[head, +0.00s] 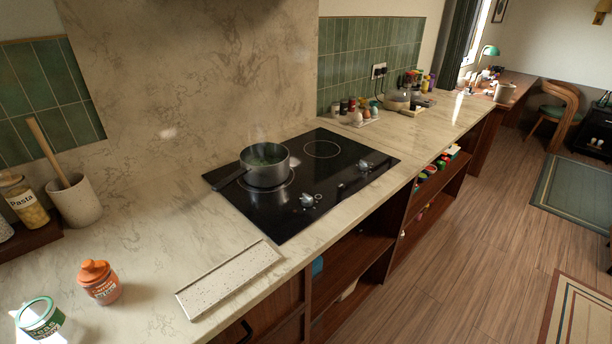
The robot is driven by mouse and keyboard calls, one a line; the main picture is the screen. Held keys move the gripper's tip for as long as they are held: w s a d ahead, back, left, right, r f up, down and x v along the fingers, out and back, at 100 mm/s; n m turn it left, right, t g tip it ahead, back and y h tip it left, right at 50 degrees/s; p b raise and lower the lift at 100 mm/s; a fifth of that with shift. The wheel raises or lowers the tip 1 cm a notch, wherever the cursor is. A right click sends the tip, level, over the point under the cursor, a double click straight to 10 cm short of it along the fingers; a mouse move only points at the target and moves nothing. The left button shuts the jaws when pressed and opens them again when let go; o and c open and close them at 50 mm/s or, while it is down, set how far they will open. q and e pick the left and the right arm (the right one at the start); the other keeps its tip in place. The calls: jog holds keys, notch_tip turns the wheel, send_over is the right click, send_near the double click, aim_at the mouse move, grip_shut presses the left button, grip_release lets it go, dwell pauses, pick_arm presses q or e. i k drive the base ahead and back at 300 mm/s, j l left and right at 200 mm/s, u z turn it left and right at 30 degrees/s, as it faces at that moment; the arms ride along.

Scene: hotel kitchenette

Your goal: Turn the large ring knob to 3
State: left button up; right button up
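A black glass cooktop (341,186) is set into the marble counter. Two silver knobs sit along its front side: the nearer knob (307,200) and the farther knob (363,166). Small marks show beside each knob, too small to read, so I cannot tell either setting. A grey pot (265,174) with a dark handle stands on the larger, nearer ring, with green contents and faint steam above it. The smaller, farther ring (322,149) is bare. Neither of my grippers is in view.
A speckled white tray (229,280) lies on the counter left of the cooktop. An orange-lidded jar (99,282), a green can (40,316), a pasta jar (25,201) and a utensil crock (75,203) stand farther left. Spice jars (352,112) stand behind right. The wooden floor (480,225) in front is mostly clear.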

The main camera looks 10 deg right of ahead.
aim_at(307, 201)
jog(key=i+l+u, duration=0.25)
jog(key=l, duration=0.4)
jog(key=i+l+u, duration=0.25)
jog(key=l, duration=0.45)
jog(key=l+u, duration=0.25)
jog(key=l, duration=0.45)
jog(key=l+u, duration=0.25)
jog(key=l, duration=0.5)
